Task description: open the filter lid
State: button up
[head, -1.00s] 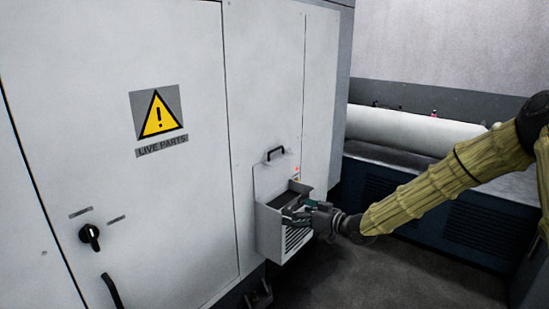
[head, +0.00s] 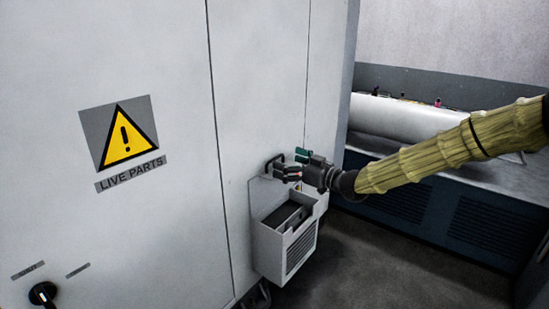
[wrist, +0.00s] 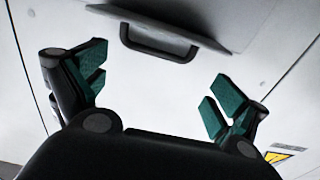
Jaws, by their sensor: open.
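The filter box (head: 270,255) is a pale open-topped box on the front of the grey machine, with a dark filter (head: 287,215) inside. Its lid (head: 262,193) stands raised, upright against the machine's wall above the box. The lid's dark handle (head: 272,162) is at its top edge. It also shows in the wrist view (wrist: 158,43), ahead of the fingers. My gripper (head: 288,166) is open and empty, close to the right of the handle and above the box. In the wrist view, the green-padded fingers (wrist: 160,82) are wide apart, and the handle appears beyond them, apart from them.
The large machine door with a yellow warning sign (head: 126,136) fills the left. A black rotary switch (head: 43,293) is at lower left. A white cylinder (head: 415,118) lies on a dark bench behind my arm. The floor (head: 370,260) right of the box is clear.

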aim_at(276, 159)
jog(key=shift+w+a+r+p, duration=0.15)
jog(key=shift+a+r+p, duration=0.2)
jog(key=shift+a, duration=0.3)
jog(key=shift+w+a+r+p, duration=0.1)
jog(key=shift+a+r+p, duration=0.2)
jog(key=shift+a, duration=0.3)
jog(key=w+f, duration=0.2)
jog(key=w, duration=0.1)
jog(key=w+a+f, duration=0.1)
jog(key=w, duration=0.1)
jog(key=shift+f, duration=0.15)
jog(key=shift+s+a+r, duration=0.15)
jog(key=shift+s+r, duration=0.35)
jog(key=shift+s, duration=0.15)
jog(key=shift+w+f, duration=0.2)
jog(key=shift+w, duration=0.1)
jog(key=c, duration=0.5)
jog(key=shift+s+d+r, duration=0.15)
jog(key=shift+d, duration=0.05)
jog(key=c, duration=0.6)
jog(key=shift+a, duration=0.1)
jog(key=shift+c, duration=0.2)
